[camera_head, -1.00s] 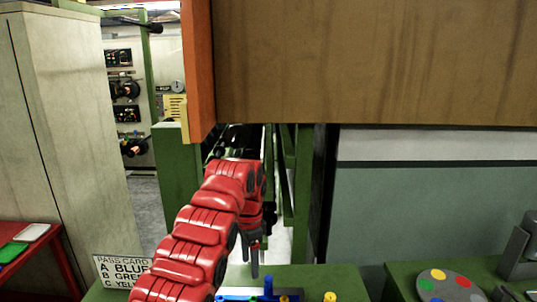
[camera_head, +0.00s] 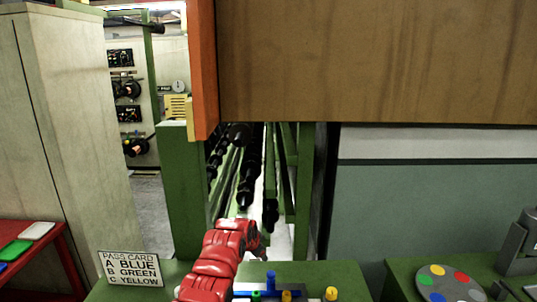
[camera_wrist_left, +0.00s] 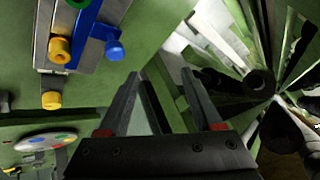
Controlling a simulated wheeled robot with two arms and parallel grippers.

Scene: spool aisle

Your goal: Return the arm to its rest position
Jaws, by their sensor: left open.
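My left gripper (camera_wrist_left: 160,75) is open and empty in the left wrist view, its two dark fingers apart above green surfaces. In the head view my red left arm (camera_head: 219,262) comes up from the bottom, left of the middle, over the green bench (camera_head: 180,282). My right arm and gripper are not in view.
A block with blue (camera_head: 270,280), green and yellow pegs stands right of the arm. A pass card (camera_head: 131,269) stands to its left. A rack with dark rollers (camera_head: 238,180) lies behind, under a brown panel (camera_head: 375,60). A colored-dot disc (camera_head: 448,285) is at right.

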